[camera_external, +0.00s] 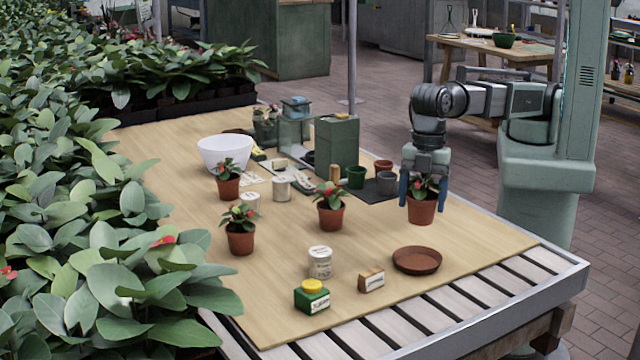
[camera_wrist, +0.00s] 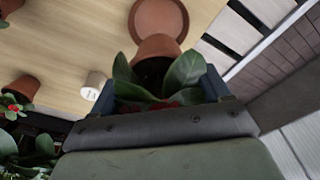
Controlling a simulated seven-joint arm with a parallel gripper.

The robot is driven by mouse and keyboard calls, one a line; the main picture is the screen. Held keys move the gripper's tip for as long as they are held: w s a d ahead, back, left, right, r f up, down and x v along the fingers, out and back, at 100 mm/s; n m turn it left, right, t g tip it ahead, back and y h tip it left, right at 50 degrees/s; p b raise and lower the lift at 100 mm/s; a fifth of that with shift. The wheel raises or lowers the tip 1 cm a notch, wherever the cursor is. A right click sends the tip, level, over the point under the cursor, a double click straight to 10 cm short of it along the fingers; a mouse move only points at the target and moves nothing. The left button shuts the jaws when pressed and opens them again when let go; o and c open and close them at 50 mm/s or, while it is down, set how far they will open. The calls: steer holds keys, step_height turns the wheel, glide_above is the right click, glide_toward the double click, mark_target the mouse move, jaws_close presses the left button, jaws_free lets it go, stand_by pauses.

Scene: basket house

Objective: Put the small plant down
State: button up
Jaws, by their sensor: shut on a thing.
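A small potted plant (camera_external: 421,208) with green leaves and a red flower is in my gripper (camera_external: 424,196), above the right part of the wooden board. The blue fingers are on either side of its terracotta pot. In the wrist view the pot (camera_wrist: 155,50) and leaves (camera_wrist: 187,72) show between the fingers (camera_wrist: 160,88). The pot looks upright. I cannot tell how far its base is above the board. A terracotta saucer (camera_external: 417,261) lies empty on the board, in front of the plant; it also shows in the wrist view (camera_wrist: 160,14), partly behind the pot.
Other potted plants stand on the board (camera_external: 480,240): one (camera_external: 331,215) in the middle, two (camera_external: 240,240) (camera_external: 228,188) at left. A white tin (camera_external: 320,264), a green box (camera_external: 312,298) and a small carton (camera_external: 371,280) stand near the front. Dense foliage lines the left.

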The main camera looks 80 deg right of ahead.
steer(key=shift+m, duration=0.5)
steer(key=shift+f, duration=0.25)
glide_above(417, 263)
steer(key=shift+a+f, duration=0.1)
steer(key=shift+f, duration=4.65)
steer(key=shift+f, duration=0.15)
steer(key=o, duration=1.1)
steer(key=r, duration=0.4)
steer(key=d+r, duration=0.1)
steer(key=r, duration=0.7)
steer(key=shift+s+d+r, duration=0.15)
steer(key=shift+d, duration=0.05)
